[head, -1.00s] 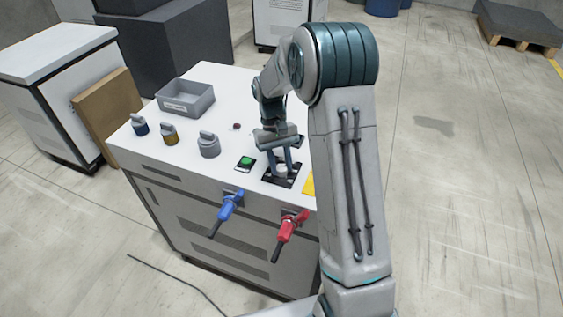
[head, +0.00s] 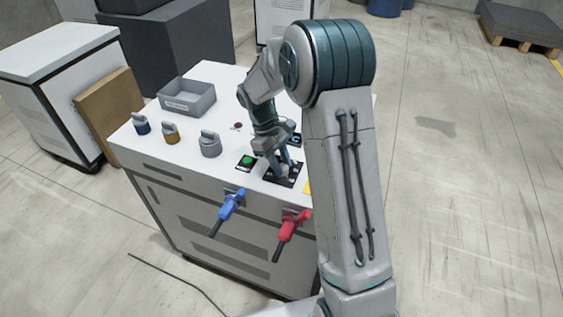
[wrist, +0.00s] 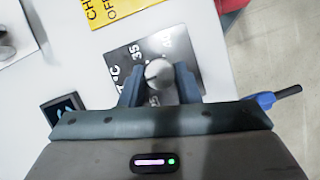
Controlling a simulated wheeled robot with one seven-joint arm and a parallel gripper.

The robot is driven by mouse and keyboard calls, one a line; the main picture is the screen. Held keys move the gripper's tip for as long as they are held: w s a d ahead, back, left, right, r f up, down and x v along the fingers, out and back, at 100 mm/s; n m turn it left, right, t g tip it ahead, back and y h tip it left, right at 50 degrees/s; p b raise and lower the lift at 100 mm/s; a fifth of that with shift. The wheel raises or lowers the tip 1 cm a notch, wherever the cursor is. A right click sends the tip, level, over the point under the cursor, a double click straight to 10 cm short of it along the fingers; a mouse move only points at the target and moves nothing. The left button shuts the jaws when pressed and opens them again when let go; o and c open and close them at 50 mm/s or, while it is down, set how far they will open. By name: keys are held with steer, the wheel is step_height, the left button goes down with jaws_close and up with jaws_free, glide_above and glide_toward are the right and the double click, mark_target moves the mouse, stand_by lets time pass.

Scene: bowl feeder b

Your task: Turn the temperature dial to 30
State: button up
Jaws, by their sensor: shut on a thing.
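The temperature dial is a small light grey round knob (wrist: 160,73) on a black square plate (wrist: 133,52) printed with white numbers. In the wrist view 35 and 40 show beyond the knob, and a partly covered 25 shows below it, near "°C". My gripper (wrist: 160,80) has its two blue-grey fingers on either side of the knob, shut on it. In the head view my gripper (head: 284,169) reaches down to the black plate (head: 275,180) on the white cabinet top, and the fingers mostly hide the knob. I cannot make out which number the dial points to.
A small dark display (head: 296,140) lies behind the dial. A green button (head: 247,161) and a grey knob (head: 210,145) are to its left. A blue handle (head: 228,208) and a red handle (head: 290,228) stick out in front. A yellow label (wrist: 112,8) lies beside the plate.

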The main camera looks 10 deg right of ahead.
stand_by(0.3)
steer(key=o, duration=1)
steer(key=shift+c, duration=0.2)
steer(key=b+v, duration=0.1)
steer(key=v, duration=1.3)
steer(key=shift+f, duration=0.1)
